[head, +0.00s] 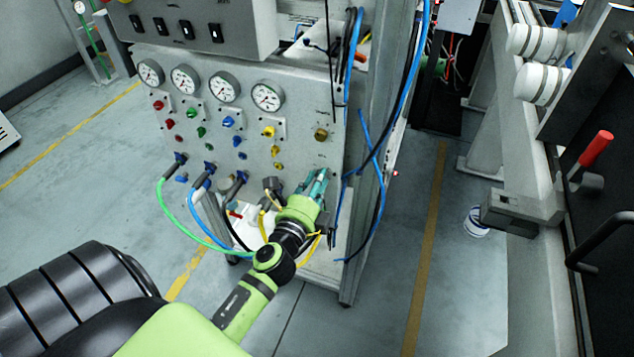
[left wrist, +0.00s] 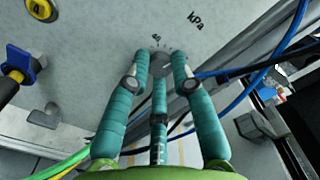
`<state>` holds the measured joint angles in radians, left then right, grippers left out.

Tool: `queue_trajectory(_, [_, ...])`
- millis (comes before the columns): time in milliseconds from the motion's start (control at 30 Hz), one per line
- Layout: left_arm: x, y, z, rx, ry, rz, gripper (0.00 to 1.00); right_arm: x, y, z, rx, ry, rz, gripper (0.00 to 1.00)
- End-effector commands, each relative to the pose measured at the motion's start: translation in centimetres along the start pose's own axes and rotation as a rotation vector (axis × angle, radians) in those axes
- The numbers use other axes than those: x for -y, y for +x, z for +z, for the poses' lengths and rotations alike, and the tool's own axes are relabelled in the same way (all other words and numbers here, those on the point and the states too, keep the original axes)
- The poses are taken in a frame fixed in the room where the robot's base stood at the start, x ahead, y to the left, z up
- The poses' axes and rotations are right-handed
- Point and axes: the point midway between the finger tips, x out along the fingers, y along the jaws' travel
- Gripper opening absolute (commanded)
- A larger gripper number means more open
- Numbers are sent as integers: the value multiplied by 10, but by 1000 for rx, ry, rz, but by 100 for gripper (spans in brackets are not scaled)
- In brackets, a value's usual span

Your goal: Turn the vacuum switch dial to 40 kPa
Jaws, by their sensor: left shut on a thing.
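The vacuum switch dial (left wrist: 160,63) is a small grey round knob on the pale panel, with scale marks around its upper edge and "kPa" printed to the upper right in the left wrist view. My left gripper (head: 318,178) is at the lower right of the panel in the head view and hides the dial there. In the left wrist view, the teal fingers of my left gripper (left wrist: 160,70) reach to both sides of the dial and are shut on it. The dial's exact setting is too small to read. My right gripper is not in view.
The panel (head: 300,130) carries several gauges (head: 268,96) and coloured knobs. Green, blue and yellow hoses (head: 178,215) hang left of my left gripper. Blue and black cables (head: 378,190) run along the frame on its right.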

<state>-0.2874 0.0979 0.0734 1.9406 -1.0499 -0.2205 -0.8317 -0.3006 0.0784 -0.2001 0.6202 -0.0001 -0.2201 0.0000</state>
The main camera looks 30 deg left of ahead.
Motion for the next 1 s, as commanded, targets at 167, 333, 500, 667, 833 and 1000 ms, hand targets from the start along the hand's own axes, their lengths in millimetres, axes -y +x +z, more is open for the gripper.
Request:
queue_trajectory(167, [2, 1, 3, 7, -168, -5, 0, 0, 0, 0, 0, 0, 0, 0])
queue_trajectory(333, [3, 1, 4, 7, -329, -6, 0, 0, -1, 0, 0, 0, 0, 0])
queue_trajectory(500, [3, 1, 3, 6, -491, -5, 0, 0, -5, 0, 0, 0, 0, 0])
queue_trajectory(667, [3, 1, 4, 5, -637, -6, 0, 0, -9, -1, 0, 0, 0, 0])
queue_trajectory(833, [3, 1, 4, 5, -774, -6, 0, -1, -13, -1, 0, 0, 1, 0])
queue_trajectory(1000, [2, 1, 3, 4, -880, -7, 0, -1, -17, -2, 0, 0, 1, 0])
